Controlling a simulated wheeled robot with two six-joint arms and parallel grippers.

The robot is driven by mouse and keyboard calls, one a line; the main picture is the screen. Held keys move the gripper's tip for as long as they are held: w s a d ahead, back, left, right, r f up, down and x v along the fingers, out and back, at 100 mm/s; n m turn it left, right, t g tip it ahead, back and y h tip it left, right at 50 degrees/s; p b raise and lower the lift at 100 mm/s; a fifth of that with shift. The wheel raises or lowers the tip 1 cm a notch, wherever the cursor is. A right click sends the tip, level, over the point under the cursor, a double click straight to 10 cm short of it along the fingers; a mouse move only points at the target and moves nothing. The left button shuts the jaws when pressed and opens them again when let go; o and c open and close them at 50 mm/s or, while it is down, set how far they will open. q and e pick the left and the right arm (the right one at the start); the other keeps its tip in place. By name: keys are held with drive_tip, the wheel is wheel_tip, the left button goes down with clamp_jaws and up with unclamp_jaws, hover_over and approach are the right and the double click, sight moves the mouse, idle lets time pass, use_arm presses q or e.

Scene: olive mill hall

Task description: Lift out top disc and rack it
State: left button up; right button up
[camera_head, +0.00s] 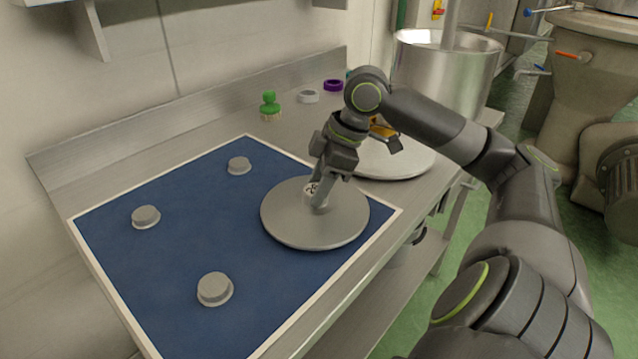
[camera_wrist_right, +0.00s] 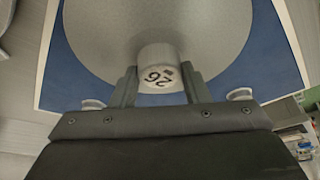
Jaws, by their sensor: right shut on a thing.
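A grey disc (camera_head: 300,229) with a white numbered hub (camera_head: 312,192) lies at the right end of a blue mat (camera_head: 185,260). My right gripper (camera_head: 318,196) is shut on the disc's hub from above. In the right wrist view the gripper (camera_wrist_right: 160,85) has a finger on each side of the hub (camera_wrist_right: 158,68), which reads "26" upside down, and the disc (camera_wrist_right: 100,30) fills the top. Whether the disc touches the mat I cannot tell. Three grey pegs (camera_head: 146,217) stand on the rest of the mat. My left gripper is not in view.
Behind my right gripper is a pale round plate or lid (camera_head: 385,160) on the steel bench. A green brush (camera_head: 270,106), a grey ring (camera_head: 308,96) and a purple ring (camera_head: 333,85) sit along the back. A steel vat (camera_head: 445,75) stands behind the bench.

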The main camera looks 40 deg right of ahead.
drive_tip(key=shift+f, duration=0.5)
drive_tip(key=o, duration=1.3)
drive_tip(key=shift+o, duration=0.2)
